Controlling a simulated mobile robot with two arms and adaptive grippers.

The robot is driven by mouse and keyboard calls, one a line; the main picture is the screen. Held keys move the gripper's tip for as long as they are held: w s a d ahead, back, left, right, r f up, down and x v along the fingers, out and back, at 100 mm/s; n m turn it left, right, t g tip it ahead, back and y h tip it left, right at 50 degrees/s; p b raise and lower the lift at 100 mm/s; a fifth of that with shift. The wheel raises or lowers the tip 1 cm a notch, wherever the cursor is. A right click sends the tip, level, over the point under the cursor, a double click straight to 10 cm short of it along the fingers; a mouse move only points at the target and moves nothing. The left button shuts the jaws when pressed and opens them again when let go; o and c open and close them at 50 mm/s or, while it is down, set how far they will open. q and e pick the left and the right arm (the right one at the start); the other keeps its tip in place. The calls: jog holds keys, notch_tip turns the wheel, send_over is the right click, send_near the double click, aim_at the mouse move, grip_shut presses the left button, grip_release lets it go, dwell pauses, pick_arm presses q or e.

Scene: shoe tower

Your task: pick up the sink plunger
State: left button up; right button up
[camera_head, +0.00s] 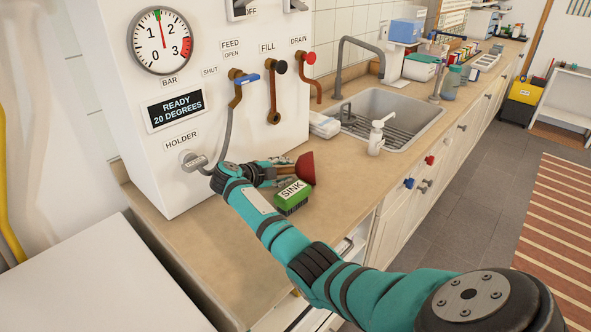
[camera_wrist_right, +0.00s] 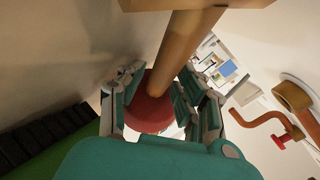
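The plunger shows its dark red cup (camera_head: 304,168) above the counter, just beyond my right gripper (camera_head: 278,172) in the head view. In the right wrist view its wooden handle (camera_wrist_right: 186,45) runs from the top down to the red cup (camera_wrist_right: 150,112). The fingers of my right gripper (camera_wrist_right: 160,100) stand on either side of the lower handle and cup, with a gap beside the handle, so they look open. Whether a finger touches the cup is unclear. Most of the handle is hidden in the head view. My left gripper is not in view.
The white panel (camera_head: 200,110) with levers stands behind. A soap bottle (camera_head: 377,137) and the sink (camera_head: 398,104) are to the right.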

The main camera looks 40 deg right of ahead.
jog(key=shift+a, duration=0.1)
grip_shut()
jog(key=shift+r, duration=0.1)
jog(key=shift+s+r, duration=0.1)
jog(key=shift+r, duration=0.05)
notch_tip(320, 180, up, 7)
jog(key=b, duration=0.2)
jog(key=s+d+b, duration=0.1)
jog(key=s, duration=1.8)
jog(key=shift+s+d+f, duration=0.2)
jog(key=shift+s+d, duration=0.15)
jog(key=shift+d, duration=0.05)
